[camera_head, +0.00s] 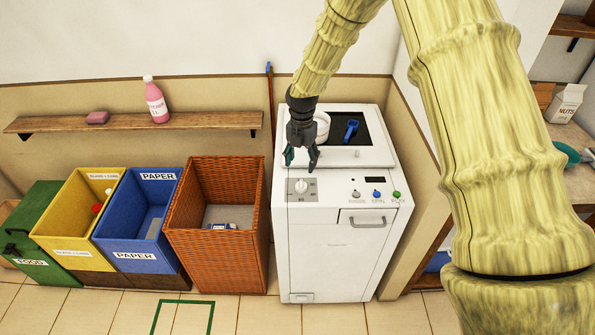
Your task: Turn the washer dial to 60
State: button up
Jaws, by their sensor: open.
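The white washer (335,250) stands against the wall right of the bins. Its dial (301,186) is a white knob on a grey square panel at the left of the sloped control panel. The marks around the dial are too small to read surely, so its setting cannot be told. My gripper (301,160) is dark and hangs fingers down just above and behind the dial. Its fingers are apart and hold nothing. It appears clear of the dial, though the exact gap cannot be judged.
Grey, blue and green buttons (376,193) and a dark display sit right of the dial. A bowl and a blue scoop (351,130) are on the washer's top. A wicker basket (218,250) stands close on the left. A wall shelf (140,122) holds a pink bottle.

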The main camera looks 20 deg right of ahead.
aim_at(301, 183)
jog(key=shift+w+f, duration=0.1)
jog(key=shift+f, duration=0.25)
jog(key=shift+s+a+f+p, duration=0.1)
jog(key=shift+s+f+p, duration=1)
jog(key=shift+f, duration=0.15)
jog(key=f, duration=0.1)
jog(key=w+f, duration=0.1)
jog(key=f, duration=0.1)
jog(key=f+p, duration=0.1)
jog(key=shift+w+f, duration=0.15)
jog(key=shift+w, duration=0.2)
jog(key=shift+s+f, duration=0.1)
jog(key=shift+f, duration=0.2)
jog(key=shift+s+f+p, duration=0.35)
jog(key=shift+s+p, duration=0.05)
jog(key=shift+p, duration=0.05)
jog(key=shift+w+f, duration=0.35)
jog(key=shift+f, duration=0.3)
jog(key=shift+s+r, duration=0.2)
jog(key=shift+c, duration=0.6)
jog(key=shift+f, duration=0.1)
jog(key=c, duration=0.9)
